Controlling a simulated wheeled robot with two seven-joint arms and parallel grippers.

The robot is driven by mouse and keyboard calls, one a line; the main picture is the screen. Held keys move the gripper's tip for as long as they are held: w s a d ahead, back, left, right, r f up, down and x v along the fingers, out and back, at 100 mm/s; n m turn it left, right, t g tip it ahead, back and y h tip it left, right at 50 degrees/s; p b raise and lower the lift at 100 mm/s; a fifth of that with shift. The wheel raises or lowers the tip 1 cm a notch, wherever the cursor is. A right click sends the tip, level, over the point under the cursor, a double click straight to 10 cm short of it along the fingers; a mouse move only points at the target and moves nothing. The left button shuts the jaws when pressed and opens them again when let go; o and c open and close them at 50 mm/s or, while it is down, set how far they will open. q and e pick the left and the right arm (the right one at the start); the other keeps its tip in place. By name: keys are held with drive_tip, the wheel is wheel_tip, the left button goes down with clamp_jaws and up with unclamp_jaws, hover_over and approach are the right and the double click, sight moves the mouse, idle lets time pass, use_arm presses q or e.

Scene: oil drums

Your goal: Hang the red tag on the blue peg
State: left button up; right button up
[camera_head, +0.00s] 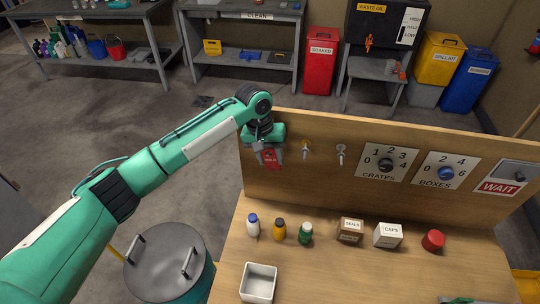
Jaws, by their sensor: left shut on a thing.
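My left gripper (268,152) is at the left end of the upright wooden board, shut on the red tag (271,161). The tag hangs down from the fingers, in front of the board face, with small light lettering on it. No blue peg can be made out; the gripper covers that part of the board. I cannot tell whether the tag touches a peg. Two other pegs show to the right, a yellow one (306,149) and a grey one (341,154). My right gripper cannot be made out; only a teal sliver shows at the bottom edge.
The board also carries the CRATES dial (386,165), the BOXES dial (446,172) and a WAIT sign (498,188). On the bench stand several small bottles, two boxes, a red cylinder (433,240) and a white tray (246,285). A lidded drum (165,264) stands at the left.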

idle(0.3)
use_arm(q)
drive_tip(key=o, duration=1)
drive_tip(key=shift+o, duration=0.2)
